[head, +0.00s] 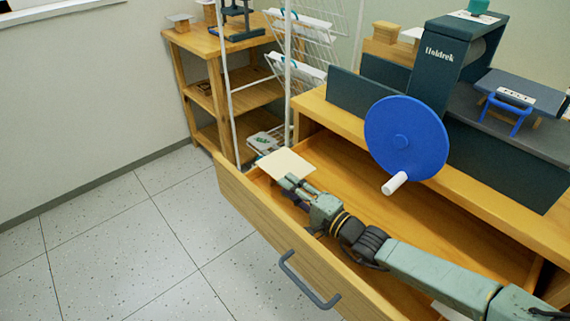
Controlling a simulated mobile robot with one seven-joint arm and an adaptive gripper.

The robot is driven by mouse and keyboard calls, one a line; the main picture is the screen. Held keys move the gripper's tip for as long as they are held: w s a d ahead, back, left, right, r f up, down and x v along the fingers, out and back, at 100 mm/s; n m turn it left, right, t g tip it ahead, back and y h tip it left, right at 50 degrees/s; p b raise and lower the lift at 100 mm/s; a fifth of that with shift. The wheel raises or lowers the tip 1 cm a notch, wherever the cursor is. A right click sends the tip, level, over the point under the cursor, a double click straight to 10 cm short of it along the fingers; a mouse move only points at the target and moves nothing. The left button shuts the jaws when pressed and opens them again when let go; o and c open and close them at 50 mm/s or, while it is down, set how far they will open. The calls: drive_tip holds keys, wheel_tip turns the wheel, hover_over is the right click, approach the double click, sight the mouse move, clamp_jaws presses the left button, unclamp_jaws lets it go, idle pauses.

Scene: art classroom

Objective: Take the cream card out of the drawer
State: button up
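The drawer (250,213) is pulled out from under a wooden bench, with a dark handle on its front. The cream card (284,160) is a pale flat piece at the left end of the drawer; I cannot tell whether it rests on something or is raised. My arm reaches in from the lower right, over the drawer. My gripper (292,184) is at the card's near edge, its fingertips overlapping the card in the picture. The fingertips are small, and whether they are closed on the card cannot be made out.
A printing press with a blue wheel (404,137) and white crank handle stands on the bench, its wheel overhanging the drawer. A white wire rack (300,75) and a wooden shelf (240,100) stand behind. The tiled floor at left is clear.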

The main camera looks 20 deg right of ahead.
sight(276, 178)
drive_tip(key=p+x, duration=0.2)
drive_tip(key=x, duration=0.2)
drive_tip(key=shift+w+a+r, duration=0.15)
drive_tip(key=shift+w+a, duration=0.05)
drive_tip(key=shift+w, duration=0.05)
drive_tip(key=shift+w+a, duration=0.15)
drive_tip(key=shift+w, duration=0.25)
clamp_jaws()
